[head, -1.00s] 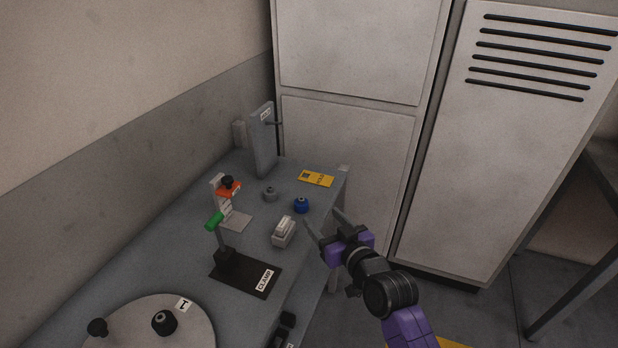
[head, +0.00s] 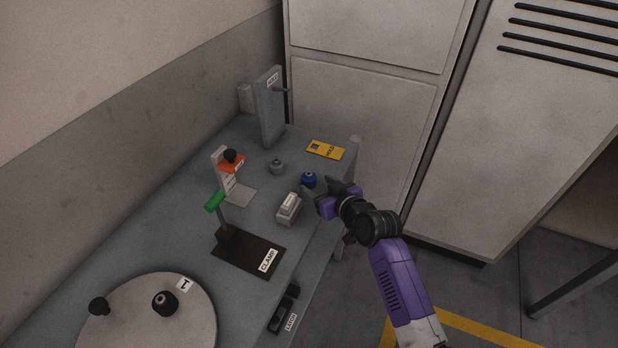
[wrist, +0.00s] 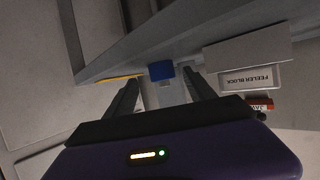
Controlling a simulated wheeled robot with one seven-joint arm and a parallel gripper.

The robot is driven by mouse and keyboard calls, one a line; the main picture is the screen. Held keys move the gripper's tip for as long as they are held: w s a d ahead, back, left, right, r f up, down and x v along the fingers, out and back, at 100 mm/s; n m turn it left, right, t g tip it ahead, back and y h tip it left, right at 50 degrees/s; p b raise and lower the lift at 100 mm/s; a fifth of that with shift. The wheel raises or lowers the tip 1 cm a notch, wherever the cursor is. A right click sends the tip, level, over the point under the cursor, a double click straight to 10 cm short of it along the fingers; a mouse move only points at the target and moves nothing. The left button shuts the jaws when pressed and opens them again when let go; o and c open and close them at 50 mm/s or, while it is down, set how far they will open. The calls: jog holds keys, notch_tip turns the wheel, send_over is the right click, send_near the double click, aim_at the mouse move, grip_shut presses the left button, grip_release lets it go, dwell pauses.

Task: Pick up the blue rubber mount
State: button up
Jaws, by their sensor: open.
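The blue rubber mount (head: 309,180) is a small round blue piece standing on the grey bench, near its right edge. In the wrist view the blue mount (wrist: 161,70) shows ahead, between the lines of my two fingers and just beyond their tips. My gripper (head: 318,193) is purple and black and reaches in from the right at the bench edge, close to the mount.
A feeler block (head: 288,208) stands close to the left of my gripper. A grey mount (head: 277,167) and a yellow tag (head: 325,150) lie near the blue mount. A clamp stand (head: 247,250), an orange-topped fixture (head: 232,165) and a round plate (head: 130,315) are further left.

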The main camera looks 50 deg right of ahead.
aim_at(313, 182)
jog(key=shift+x, duration=1.75)
jog(key=shift+w+a+r, duration=0.1)
jog(key=shift+a, duration=0.05)
grip_shut()
